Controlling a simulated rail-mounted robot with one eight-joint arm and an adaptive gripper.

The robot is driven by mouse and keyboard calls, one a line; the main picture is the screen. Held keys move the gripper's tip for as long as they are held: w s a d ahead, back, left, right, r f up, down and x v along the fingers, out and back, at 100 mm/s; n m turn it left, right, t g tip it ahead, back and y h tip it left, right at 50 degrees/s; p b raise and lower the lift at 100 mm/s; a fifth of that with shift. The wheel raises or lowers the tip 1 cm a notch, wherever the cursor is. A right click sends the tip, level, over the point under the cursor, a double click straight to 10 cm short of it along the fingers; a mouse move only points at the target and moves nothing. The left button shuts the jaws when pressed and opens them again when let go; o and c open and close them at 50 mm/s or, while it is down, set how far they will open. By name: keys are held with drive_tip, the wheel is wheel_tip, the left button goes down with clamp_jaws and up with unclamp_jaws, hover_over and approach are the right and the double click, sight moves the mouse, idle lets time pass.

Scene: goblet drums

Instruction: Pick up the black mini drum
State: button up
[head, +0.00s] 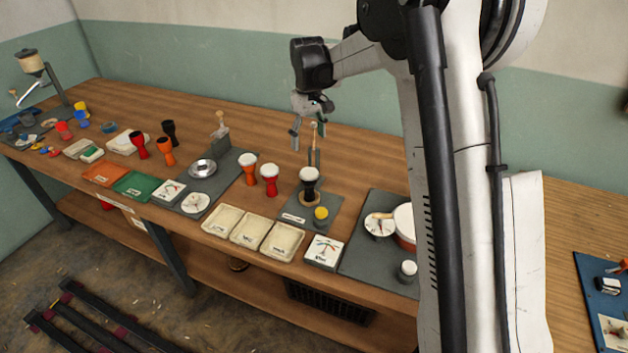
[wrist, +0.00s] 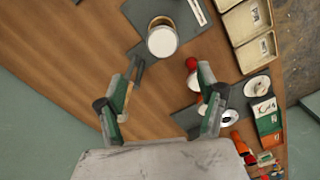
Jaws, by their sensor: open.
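A black goblet drum with a white head (head: 310,176) stands upright on a wooden ring on a grey mat at the middle of the bench. In the wrist view, a round white top ahead of the fingers (wrist: 162,41) appears to be this drum seen from above. Another black goblet-shaped drum body (head: 169,131) stands farther left at the back, beside red and orange ones. My gripper (head: 308,130) is open and empty, above the bench behind the white-headed black drum, apart from it. Its two green-padded fingers show spread in the wrist view (wrist: 165,90).
Cream trays (head: 251,229) line the front edge. The bench behind is clear.

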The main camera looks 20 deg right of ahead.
sight(309, 172)
wheel_tip(309, 172, down, 8)
drive_tip(key=shift+f, duration=0.1)
drive_tip(key=shift+s+a+f+p, duration=0.1)
drive_tip(key=shift+s+f+p, duration=0.15)
drive_tip(key=shift+f, duration=1.15)
drive_tip(key=shift+s+f+p, duration=0.15)
drive_tip(key=shift+f+p, duration=0.1)
drive_tip(key=shift+f, duration=1.1)
drive_tip(key=shift+c, duration=0.4)
drive_tip(key=c, duration=1.3)
drive_tip(key=shift+r, duration=0.15)
